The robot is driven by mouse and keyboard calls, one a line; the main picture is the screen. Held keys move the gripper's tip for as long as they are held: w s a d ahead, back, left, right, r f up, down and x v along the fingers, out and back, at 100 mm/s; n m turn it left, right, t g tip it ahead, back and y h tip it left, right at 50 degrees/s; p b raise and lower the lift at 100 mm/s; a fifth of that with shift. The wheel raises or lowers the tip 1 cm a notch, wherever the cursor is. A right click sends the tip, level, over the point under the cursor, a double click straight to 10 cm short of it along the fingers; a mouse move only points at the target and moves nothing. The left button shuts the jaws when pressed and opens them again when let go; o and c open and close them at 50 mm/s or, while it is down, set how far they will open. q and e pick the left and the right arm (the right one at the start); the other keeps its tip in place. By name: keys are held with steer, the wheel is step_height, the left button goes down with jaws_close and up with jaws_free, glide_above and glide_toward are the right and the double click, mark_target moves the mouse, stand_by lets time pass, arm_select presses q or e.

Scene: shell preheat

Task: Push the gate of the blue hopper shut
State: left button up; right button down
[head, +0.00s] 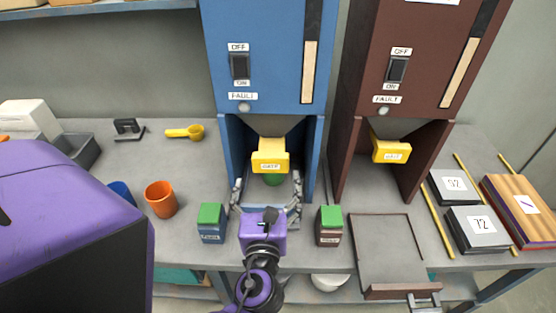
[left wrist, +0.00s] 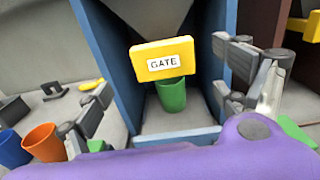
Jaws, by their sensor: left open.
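The blue hopper (head: 262,60) stands at the back middle of the bench. Its yellow gate (head: 270,162) sticks out of the front, with its GATE label facing me. The gate also shows in the left wrist view (left wrist: 163,58), upright and centred. A green cup (left wrist: 171,95) stands below the gate inside the bay, partly hidden by it. My left gripper (head: 267,188) is open and empty in front of the bay, low and near the gate. Its fingers are spread wide to either side, and I see no contact with the gate. My right gripper is not in view.
Small green-topped boxes (head: 211,223) (head: 330,225) stand on either side of my left gripper. A brown hopper (head: 418,60) with its own yellow gate (head: 391,149) is to the right. An orange cup (head: 160,199) and a yellow scoop (head: 186,132) are left.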

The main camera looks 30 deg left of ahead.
mark_target(270, 164)
arm_select(q)
steer(key=shift+w+a+r, duration=0.1)
steer(key=shift+w+r, duration=0.15)
steer(key=shift+w, duration=0.05)
steer(key=p+x, duration=0.1)
steer(key=x, duration=0.5)
steer(key=shift+w+r, duration=0.1)
steer(key=shift+w, duration=0.1)
steer(key=shift+w+a+p, duration=0.15)
steer(key=shift+w+p, duration=0.15)
steer(key=shift+w, duration=0.05)
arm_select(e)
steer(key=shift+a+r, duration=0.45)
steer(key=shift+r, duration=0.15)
